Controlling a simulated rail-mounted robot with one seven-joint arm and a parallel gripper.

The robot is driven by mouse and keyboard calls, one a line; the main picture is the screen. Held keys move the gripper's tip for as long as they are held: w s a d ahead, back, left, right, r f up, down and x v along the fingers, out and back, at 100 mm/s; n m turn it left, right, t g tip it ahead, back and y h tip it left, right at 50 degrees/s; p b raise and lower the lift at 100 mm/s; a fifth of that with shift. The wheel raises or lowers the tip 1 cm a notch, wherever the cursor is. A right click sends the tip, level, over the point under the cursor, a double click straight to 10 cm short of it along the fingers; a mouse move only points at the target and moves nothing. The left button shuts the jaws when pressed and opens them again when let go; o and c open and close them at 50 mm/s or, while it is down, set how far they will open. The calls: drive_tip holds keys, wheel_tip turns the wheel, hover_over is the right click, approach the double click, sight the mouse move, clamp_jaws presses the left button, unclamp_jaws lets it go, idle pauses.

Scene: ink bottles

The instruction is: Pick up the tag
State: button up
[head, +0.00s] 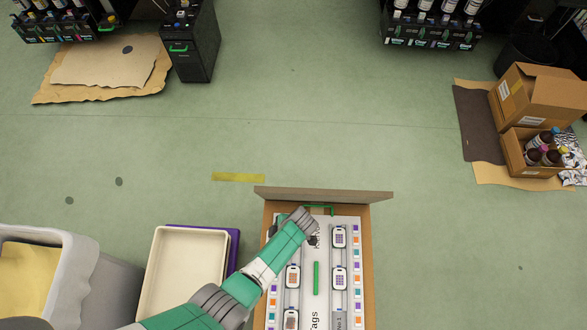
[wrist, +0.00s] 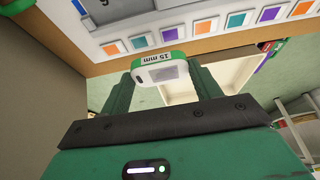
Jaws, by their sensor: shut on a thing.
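My gripper (wrist: 160,82) is shut on a white tag (wrist: 163,73) with a green edge marked "15 mm". The tag sits between the two green fingers in the wrist view. In the head view my arm reaches over the top left of the white tag board (head: 325,225), and the wrist hides the fingers and the held tag. Several other white tags stay on the board, among them an upper right tag (head: 339,237), a middle right tag (head: 339,278) and a left tag (head: 292,276).
The board sits in a wooden frame (head: 367,265) with a raised back ledge (head: 340,195). Coloured squares line its sides. A cream tray (head: 186,262) and a grey bin (head: 80,255) stand to the left. Cardboard boxes (head: 540,95) are at the far right. The green floor between is clear.

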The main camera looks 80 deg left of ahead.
drive_tip(key=s+d+p, duration=0.1)
drive_tip(key=s+p, duration=0.1)
drive_tip(key=s, duration=0.6)
drive_tip(key=shift+r, duration=0.4)
drive_tip(key=shift+s, duration=0.1)
